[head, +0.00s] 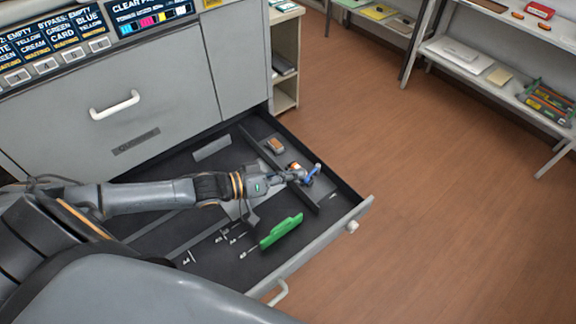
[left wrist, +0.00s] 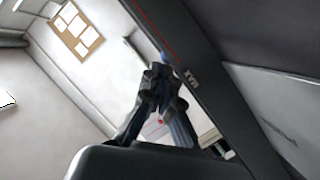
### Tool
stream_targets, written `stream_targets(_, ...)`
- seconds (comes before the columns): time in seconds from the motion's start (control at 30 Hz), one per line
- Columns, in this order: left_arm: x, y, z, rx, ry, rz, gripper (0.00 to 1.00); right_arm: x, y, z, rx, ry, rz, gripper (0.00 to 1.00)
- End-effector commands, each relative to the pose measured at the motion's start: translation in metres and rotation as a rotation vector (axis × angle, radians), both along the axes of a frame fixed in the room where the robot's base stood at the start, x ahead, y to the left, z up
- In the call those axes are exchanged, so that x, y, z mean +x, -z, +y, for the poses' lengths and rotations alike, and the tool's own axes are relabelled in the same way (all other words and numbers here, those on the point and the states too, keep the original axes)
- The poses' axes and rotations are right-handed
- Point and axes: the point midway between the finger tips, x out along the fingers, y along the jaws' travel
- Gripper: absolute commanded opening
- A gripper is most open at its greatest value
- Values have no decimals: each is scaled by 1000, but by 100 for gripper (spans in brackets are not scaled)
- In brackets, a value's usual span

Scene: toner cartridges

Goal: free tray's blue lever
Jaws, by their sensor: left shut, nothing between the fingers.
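The tray (head: 355,213) is a dark, grey-fronted drawer pulled out of the machine. The blue lever (head: 314,172) is a small blue piece near the divider on the tray's right side. My left gripper (head: 304,176) is shut and empty, with its tips right at the blue lever. I cannot tell whether they touch it, and the gripper hides part of it. In the left wrist view the closed fingers (left wrist: 160,78) point up beside a dark wall marked with white letters. My right gripper is not in view.
A small orange-and-grey block (head: 275,145) is at the tray's back right. The machine front (head: 150,75) rises behind. Shelves (head: 500,85) stand far right, with open wooden floor between.

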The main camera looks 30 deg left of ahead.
Motion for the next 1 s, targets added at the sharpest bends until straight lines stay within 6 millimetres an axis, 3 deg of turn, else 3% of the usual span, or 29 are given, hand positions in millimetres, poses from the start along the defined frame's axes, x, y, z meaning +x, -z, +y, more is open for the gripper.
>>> stream_targets(0.4,-4,-1,-15,0,2,2,0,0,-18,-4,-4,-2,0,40)
stream_targets(1.0,-5,1,-23,2,1,1,0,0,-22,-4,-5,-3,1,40)
